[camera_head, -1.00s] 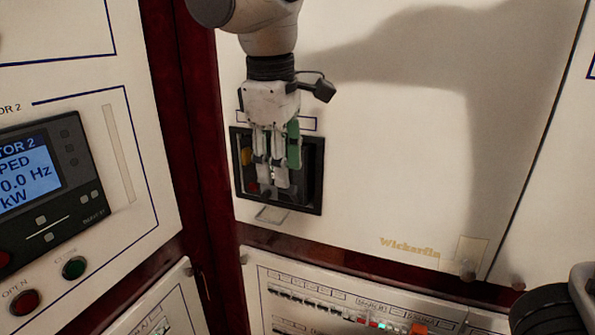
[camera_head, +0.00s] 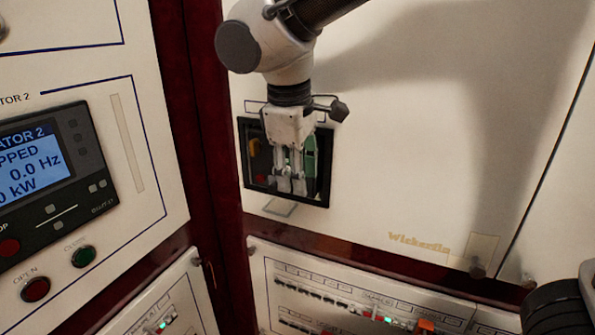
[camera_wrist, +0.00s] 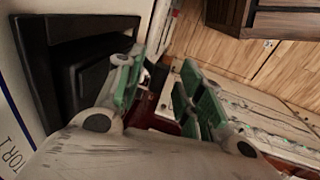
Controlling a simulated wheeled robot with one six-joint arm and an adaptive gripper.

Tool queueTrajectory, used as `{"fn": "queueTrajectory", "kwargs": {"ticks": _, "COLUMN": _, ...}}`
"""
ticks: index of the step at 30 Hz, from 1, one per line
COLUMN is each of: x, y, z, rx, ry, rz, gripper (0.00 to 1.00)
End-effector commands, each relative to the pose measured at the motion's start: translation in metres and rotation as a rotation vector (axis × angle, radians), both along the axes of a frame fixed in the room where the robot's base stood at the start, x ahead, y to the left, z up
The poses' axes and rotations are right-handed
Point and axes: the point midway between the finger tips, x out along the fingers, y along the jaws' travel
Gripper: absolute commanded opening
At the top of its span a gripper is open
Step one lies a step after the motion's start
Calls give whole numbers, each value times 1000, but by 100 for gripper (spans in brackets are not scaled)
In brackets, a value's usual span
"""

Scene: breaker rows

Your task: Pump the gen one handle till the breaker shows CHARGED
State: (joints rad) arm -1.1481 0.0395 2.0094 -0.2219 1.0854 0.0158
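The breaker (camera_head: 256,160) is a dark unit in a black-framed recess of the pale panel. A yellow part and a red part show at its left side. My gripper (camera_head: 291,186) hangs in front of the recess, pointing down, and covers most of the breaker face. In the wrist view its green-padded fingers stand apart, with nothing seen held between them. The black recess frame (camera_wrist: 75,28) is left of the fingers there. I cannot make out the pump handle or the charge indicator; whether the fingers touch the handle cannot be told.
A small clear flap (camera_head: 280,207) juts out below the recess. A generator 2 display (camera_head: 35,160) with buttons is on the left panel. Rows of small breakers (camera_head: 350,305) lie below. The plain panel (camera_head: 420,130) right of the recess is free.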

Motion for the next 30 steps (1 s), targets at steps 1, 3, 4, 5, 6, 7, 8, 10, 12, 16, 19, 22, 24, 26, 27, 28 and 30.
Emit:
{"fn": "queueTrajectory", "kwargs": {"ticks": 1, "x": 0, "y": 0, "z": 0, "rx": 0, "ry": 0, "rz": 0, "gripper": 32}}
{"fn": "queueTrajectory", "kwargs": {"ticks": 3, "x": 0, "y": 0, "z": 0, "rx": 0, "ry": 0, "rz": 0, "gripper": 19}}
{"fn": "queueTrajectory", "kwargs": {"ticks": 4, "x": 0, "y": 0, "z": 0, "rx": 0, "ry": 0, "rz": 0, "gripper": 14}}
{"fn": "queueTrajectory", "kwargs": {"ticks": 5, "x": 0, "y": 0, "z": 0, "rx": 0, "ry": 0, "rz": 0, "gripper": 8}}
{"fn": "queueTrajectory", "kwargs": {"ticks": 6, "x": 0, "y": 0, "z": 0, "rx": 0, "ry": 0, "rz": 0, "gripper": 1}}
{"fn": "queueTrajectory", "kwargs": {"ticks": 7, "x": 0, "y": 0, "z": 0, "rx": 0, "ry": 0, "rz": 0, "gripper": 0}}
{"fn": "queueTrajectory", "kwargs": {"ticks": 8, "x": 0, "y": 0, "z": 0, "rx": 0, "ry": 0, "rz": 0, "gripper": 0}}
{"fn": "queueTrajectory", "kwargs": {"ticks": 10, "x": 0, "y": 0, "z": 0, "rx": 0, "ry": 0, "rz": 0, "gripper": 0}}
{"fn": "queueTrajectory", "kwargs": {"ticks": 12, "x": 0, "y": 0, "z": 0, "rx": 0, "ry": 0, "rz": 0, "gripper": 0}}
{"fn": "queueTrajectory", "kwargs": {"ticks": 16, "x": -1, "y": 0, "z": 0, "rx": -3, "ry": -9, "rz": 0, "gripper": 0}}
{"fn": "queueTrajectory", "kwargs": {"ticks": 19, "x": -4, "y": 1, "z": -2, "rx": -13, "ry": -33, "rz": 3, "gripper": 0}}
{"fn": "queueTrajectory", "kwargs": {"ticks": 22, "x": -7, "y": 2, "z": -5, "rx": -27, "ry": -75, "rz": 5, "gripper": 0}}
{"fn": "queueTrajectory", "kwargs": {"ticks": 24, "x": -11, "y": 3, "z": -8, "rx": -42, "ry": -114, "rz": 6, "gripper": 0}}
{"fn": "queueTrajectory", "kwargs": {"ticks": 26, "x": -14, "y": 4, "z": -11, "rx": -56, "ry": -152, "rz": 6, "gripper": 0}}
{"fn": "queueTrajectory", "kwargs": {"ticks": 27, "x": -16, "y": 5, "z": -13, "rx": -66, "ry": -180, "rz": 8, "gripper": 0}}
{"fn": "queueTrajectory", "kwargs": {"ticks": 28, "x": -17, "y": 5, "z": -14, "rx": -73, "ry": -200, "rz": 6, "gripper": 0}}
{"fn": "queueTrajectory", "kwargs": {"ticks": 30, "x": -20, "y": 6, "z": -18, "rx": -91, "ry": -249, "rz": 7, "gripper": 0}}
